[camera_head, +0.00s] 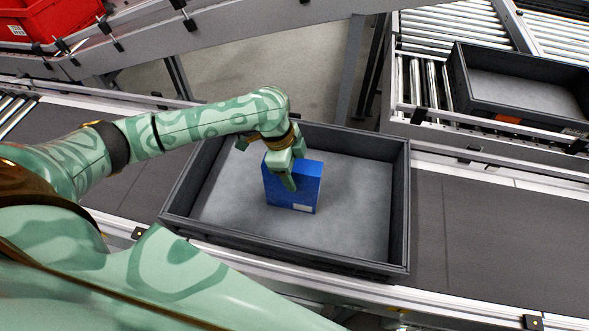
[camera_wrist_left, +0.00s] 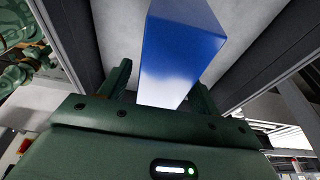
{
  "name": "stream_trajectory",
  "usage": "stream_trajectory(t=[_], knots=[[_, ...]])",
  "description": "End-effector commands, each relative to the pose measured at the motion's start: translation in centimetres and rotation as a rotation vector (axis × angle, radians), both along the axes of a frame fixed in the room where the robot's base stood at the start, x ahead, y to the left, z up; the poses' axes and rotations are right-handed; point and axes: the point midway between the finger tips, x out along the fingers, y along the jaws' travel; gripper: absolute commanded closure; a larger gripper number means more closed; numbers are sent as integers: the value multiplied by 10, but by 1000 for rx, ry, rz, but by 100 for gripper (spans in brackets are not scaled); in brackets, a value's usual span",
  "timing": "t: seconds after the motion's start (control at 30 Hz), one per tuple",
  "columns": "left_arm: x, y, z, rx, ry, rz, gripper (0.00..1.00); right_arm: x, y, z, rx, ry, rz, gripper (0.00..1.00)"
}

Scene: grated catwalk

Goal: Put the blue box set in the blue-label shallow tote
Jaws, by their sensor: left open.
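The blue box set (camera_head: 307,186) stands upright on the floor of a dark grey shallow tote (camera_head: 399,215) on the near conveyor. My left gripper (camera_head: 293,168) is at the top of the box, open, with one finger on its near face and the other behind it. In the left wrist view, the blue box (camera_wrist_left: 183,50) sits between the two open fingers (camera_wrist_left: 162,95). I cannot tell whether the fingers touch it. No blue label shows on this tote. My right gripper is not in view.
A second dark tote (camera_head: 461,85) with an orange label stands on rollers at the upper right. A red bin (camera_head: 45,20) is on the raised conveyor at the upper left. The belt (camera_head: 500,235) right of the near tote is clear.

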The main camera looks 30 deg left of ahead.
Motion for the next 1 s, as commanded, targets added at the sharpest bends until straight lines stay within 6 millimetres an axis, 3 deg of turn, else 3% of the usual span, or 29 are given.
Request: stream_trajectory(t=[0.2, 0.43, 0.6, 1.0], knots=[[-2, 14, 54, 2, -7, 1, 38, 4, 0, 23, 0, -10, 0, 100], [-6, 25, 96, 1, -3, 1, 38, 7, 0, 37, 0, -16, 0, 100], [-7, 28, 107, -1, -1, 1, 38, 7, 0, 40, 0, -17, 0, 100], [-7, 28, 107, -1, 0, 0, 38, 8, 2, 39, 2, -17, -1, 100]])
